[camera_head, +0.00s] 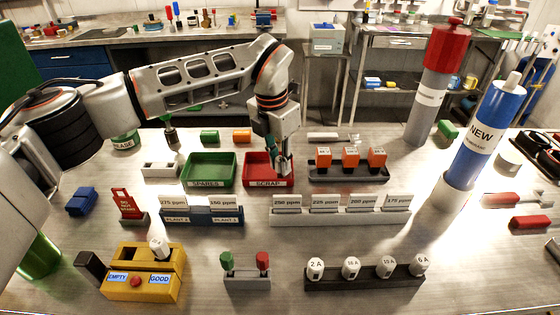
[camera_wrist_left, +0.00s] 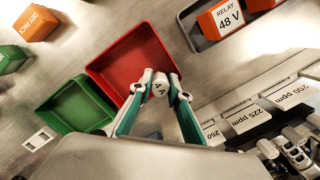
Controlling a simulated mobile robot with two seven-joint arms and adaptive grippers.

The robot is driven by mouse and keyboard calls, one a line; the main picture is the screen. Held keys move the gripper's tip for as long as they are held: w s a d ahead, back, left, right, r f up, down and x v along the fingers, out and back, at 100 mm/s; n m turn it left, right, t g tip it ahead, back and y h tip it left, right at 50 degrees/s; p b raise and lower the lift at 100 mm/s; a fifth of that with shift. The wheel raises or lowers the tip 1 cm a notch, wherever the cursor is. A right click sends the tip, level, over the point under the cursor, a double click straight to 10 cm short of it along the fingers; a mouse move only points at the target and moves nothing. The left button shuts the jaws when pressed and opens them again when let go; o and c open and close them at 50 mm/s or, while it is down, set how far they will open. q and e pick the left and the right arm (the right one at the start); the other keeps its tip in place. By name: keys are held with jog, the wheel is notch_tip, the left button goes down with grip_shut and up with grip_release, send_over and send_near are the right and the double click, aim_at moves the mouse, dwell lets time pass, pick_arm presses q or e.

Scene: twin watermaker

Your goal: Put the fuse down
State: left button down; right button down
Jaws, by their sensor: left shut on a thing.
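My left gripper (camera_head: 283,168) reaches down over the red SCRAP tray (camera_head: 256,159). In the left wrist view its two green-backed fingers (camera_wrist_left: 161,84) are shut on a small white fuse (camera_wrist_left: 160,89) with dark lettering that I cannot fully read. The fuse is over the near part of the red tray (camera_wrist_left: 112,68). I cannot tell whether it touches the tray floor. The head view hides most of the fuse behind the fingers. The visible floor of the red tray looks empty. My right gripper is not clearly seen.
The green SPARES tray (camera_head: 208,184) stands left of the red one. A rack of orange relays (camera_head: 350,175) is to its right. Card racks (camera_head: 340,217) stand in front. A fuse rack (camera_head: 365,283) and a yellow tester (camera_head: 143,293) holding a fuse are nearer.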

pick_arm(q)
jog(key=shift+f, duration=0.15)
jog(key=c, duration=1.9)
grip_release()
notch_tip(320, 180, up, 12)
jog(key=s+a, duration=0.1)
jog(key=shift+p, duration=0.45)
